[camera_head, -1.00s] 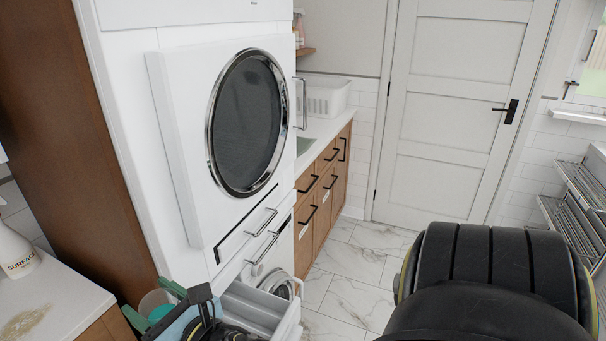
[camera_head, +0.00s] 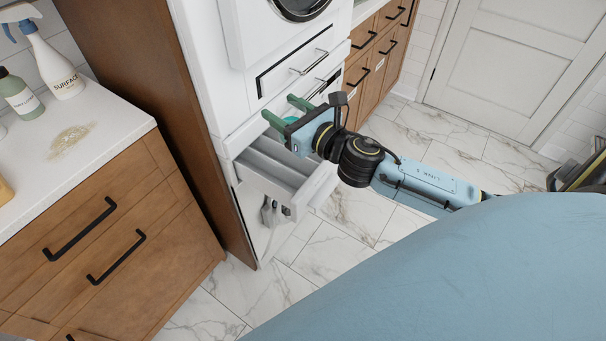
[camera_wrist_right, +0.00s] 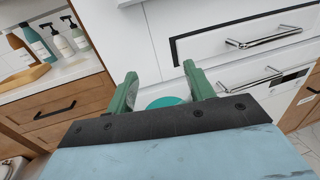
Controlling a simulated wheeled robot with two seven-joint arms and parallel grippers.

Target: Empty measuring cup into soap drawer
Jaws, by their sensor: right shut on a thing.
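My right gripper (camera_head: 287,112) has green fingers and reaches in from the right, above the pulled-out white soap drawer (camera_head: 322,187). The drawer has long grey compartments and juts out from the white washer front. In the right wrist view, the gripper (camera_wrist_right: 160,88) is shut on the measuring cup (camera_wrist_right: 148,93), a pale, see-through cup with teal contents. The cup's lower part is hidden behind the gripper's dark edge. In the head view the cup is mostly hidden, and its tilt is hard to tell. My left gripper is not in view.
A white counter (camera_head: 110,135) on wooden drawers stands at the left, with a spray bottle (camera_head: 55,62) and a green bottle (camera_head: 20,97). A wooden panel (camera_head: 150,100) stands beside the washer. Marble floor (camera_head: 330,235) lies open in front. My blue arm covers the lower right.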

